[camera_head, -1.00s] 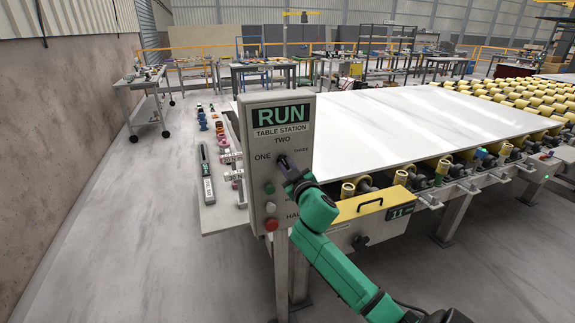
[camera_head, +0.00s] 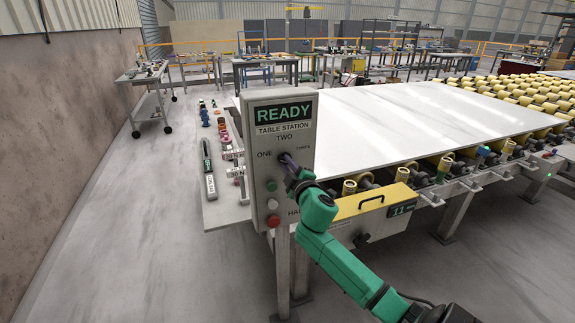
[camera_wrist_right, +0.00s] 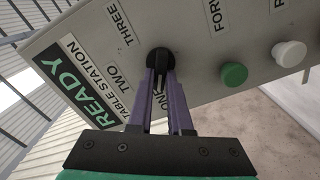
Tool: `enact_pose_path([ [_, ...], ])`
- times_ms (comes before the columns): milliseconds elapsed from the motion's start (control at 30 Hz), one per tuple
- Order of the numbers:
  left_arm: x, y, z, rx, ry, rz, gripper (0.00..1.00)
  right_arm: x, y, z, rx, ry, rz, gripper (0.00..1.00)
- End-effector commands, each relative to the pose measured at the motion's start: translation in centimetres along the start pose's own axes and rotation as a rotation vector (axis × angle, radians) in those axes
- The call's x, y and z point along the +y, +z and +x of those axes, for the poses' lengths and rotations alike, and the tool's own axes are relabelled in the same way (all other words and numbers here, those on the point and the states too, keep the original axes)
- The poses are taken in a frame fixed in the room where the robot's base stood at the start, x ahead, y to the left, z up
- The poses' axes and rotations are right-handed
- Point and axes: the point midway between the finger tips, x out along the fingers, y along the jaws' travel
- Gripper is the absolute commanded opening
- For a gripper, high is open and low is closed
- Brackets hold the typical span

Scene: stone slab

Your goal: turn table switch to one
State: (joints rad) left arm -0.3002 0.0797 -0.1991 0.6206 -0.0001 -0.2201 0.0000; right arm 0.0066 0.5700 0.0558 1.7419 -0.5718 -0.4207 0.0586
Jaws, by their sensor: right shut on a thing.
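The grey table station panel (camera_head: 300,140) stands upright at the slab's near left corner, with READY on its display (camera_head: 283,111). Its black rotary switch (camera_wrist_right: 160,58) sits among the labels ONE, TWO and THREE. My right gripper (camera_head: 288,163) reaches the switch from the lower right. In the right wrist view its purple fingers (camera_wrist_right: 161,76) are shut on the switch's handle, one on each side. The fingers partly cover the label ONE, and I cannot tell exactly which label the handle points to. My left gripper is not in view.
A green button (camera_wrist_right: 234,74) and a white button (camera_wrist_right: 289,53) sit beside the switch; a red button (camera_head: 273,221) is lower on the panel. The white slab (camera_head: 400,125) lies on rollers behind. A shelf with tools (camera_head: 225,213) is at the left. The floor further left is clear.

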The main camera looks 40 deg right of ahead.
Motion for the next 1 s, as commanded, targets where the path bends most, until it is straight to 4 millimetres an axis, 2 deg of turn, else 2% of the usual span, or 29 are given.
enact_pose_path([
  [367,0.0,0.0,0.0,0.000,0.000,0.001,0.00,-0.1,0.1,0.0,-0.002,-0.001,-0.008,0.00],
  [400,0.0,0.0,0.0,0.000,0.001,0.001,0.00,-0.1,0.1,0.0,-0.001,-0.001,-0.008,0.33],
  [433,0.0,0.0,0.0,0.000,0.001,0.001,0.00,-0.1,0.1,0.0,-0.001,-0.001,-0.008,0.44],
  [467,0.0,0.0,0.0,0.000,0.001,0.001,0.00,-0.1,0.1,0.0,-0.001,-0.001,-0.007,0.47],
  [800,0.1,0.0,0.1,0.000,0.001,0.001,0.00,-0.1,0.0,-0.2,0.000,-0.001,-0.006,0.47],
  [867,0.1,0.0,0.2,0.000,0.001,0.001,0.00,-0.2,0.1,-0.7,0.000,-0.002,-0.006,0.47],
  [1000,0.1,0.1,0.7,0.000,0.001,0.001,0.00,-0.4,0.1,-3.3,0.001,-0.004,-0.006,0.47],
])
